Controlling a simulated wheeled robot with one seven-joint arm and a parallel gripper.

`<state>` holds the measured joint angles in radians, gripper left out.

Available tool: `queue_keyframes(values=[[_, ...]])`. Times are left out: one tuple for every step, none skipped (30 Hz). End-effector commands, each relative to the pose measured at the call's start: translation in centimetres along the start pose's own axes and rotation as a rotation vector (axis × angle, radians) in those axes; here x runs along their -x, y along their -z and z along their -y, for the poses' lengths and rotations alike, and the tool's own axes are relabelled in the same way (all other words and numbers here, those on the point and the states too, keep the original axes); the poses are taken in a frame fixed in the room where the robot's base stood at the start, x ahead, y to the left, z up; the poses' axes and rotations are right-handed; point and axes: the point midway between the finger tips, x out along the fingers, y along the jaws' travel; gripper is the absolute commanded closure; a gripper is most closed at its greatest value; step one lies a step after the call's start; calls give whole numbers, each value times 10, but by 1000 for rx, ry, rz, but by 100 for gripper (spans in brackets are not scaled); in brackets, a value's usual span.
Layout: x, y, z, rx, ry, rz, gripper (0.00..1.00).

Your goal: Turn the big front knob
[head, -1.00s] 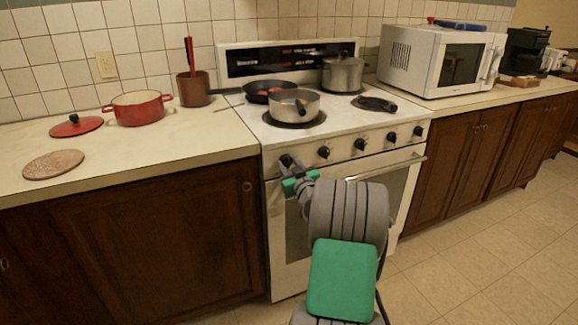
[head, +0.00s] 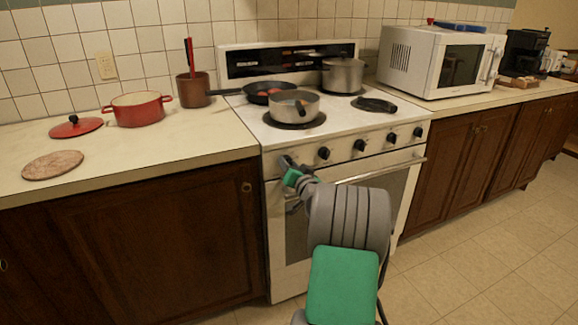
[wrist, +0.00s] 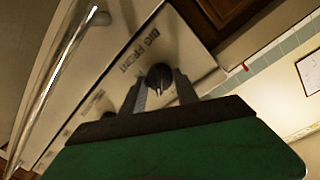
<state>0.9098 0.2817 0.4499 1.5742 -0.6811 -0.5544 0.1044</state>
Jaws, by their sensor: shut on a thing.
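The big front knob (wrist: 160,75) is a dark round knob on the white stove's front panel, beside the printed words "BIG FRONT" in the wrist view. My gripper (wrist: 162,90) has one finger on each side of it and is shut on it. In the head view my gripper (head: 288,164) is at the left end of the knob row. There it largely hides the knob.
Other black knobs, such as this one (head: 323,153), sit to the right along the panel. The oven door handle (head: 385,170) runs just below. A saucepan (head: 292,107), a frying pan (head: 262,88) and a pot (head: 343,75) stand on the stove.

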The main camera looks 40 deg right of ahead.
Motion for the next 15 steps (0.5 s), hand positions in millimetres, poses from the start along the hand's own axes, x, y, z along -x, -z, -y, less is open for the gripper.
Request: queue_keyframes(values=[[0,0,0,-25,-1,4,100],[0,0,0,-40,0,5,100],[0,0,0,-58,0,6,100],[0,-1,0,-70,0,7,100],[0,-1,0,-81,0,8,100],[0,-1,0,-94,1,9,100],[0,-1,0,-102,1,10,100],[0,-1,0,-109,1,10,100],[0,-1,-1,-117,1,11,100],[0,-1,-1,-123,1,11,100],[0,-1,-1,-127,1,12,100],[0,-1,-1,-131,1,12,100],[0,-1,-1,-133,1,12,100],[0,-1,-1,-134,1,12,100],[0,-1,-1,-136,1,13,100]])
